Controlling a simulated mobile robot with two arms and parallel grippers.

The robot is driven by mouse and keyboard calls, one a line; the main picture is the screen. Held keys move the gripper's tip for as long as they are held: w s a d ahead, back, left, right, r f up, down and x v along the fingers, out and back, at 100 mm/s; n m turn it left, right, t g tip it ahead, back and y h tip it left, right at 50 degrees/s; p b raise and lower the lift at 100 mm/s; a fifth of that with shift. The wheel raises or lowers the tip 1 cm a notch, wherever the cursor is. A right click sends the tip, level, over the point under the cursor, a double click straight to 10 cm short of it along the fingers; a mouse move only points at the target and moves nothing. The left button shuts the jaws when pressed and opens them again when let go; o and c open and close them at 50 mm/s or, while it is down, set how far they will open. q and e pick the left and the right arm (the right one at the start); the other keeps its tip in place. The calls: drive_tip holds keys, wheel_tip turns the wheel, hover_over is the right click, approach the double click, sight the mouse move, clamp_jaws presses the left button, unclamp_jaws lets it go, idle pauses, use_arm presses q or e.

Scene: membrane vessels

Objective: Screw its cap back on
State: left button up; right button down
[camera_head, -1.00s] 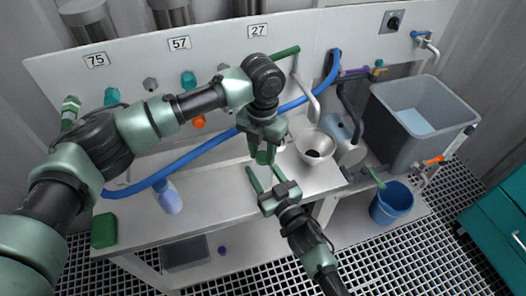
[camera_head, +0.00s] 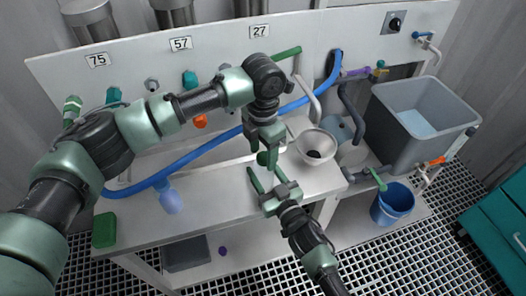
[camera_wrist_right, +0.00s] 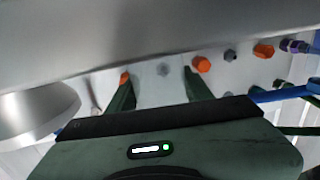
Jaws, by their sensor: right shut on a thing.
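My left gripper (camera_head: 267,150) points down above the front part of the bench (camera_head: 225,200). A small dark green piece (camera_head: 262,158) shows at its fingertips; I cannot tell whether it is a cap or part of a finger. My right gripper (camera_head: 265,177) reaches in from below, its fingers just under the left one's. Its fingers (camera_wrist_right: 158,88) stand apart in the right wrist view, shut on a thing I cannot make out. I cannot identify the cap or its threaded opening for certain.
A silver funnel-shaped bowl (camera_head: 316,146) stands right of the grippers. A blue hose (camera_head: 205,146) crosses behind them. A grey tub (camera_head: 419,115) and blue bucket (camera_head: 392,204) are at right.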

use_arm(q)
drive_tip(key=shift+r, duration=2.25)
drive_tip(key=shift+n, duration=0.3)
drive_tip(key=shift+c, duration=0.4)
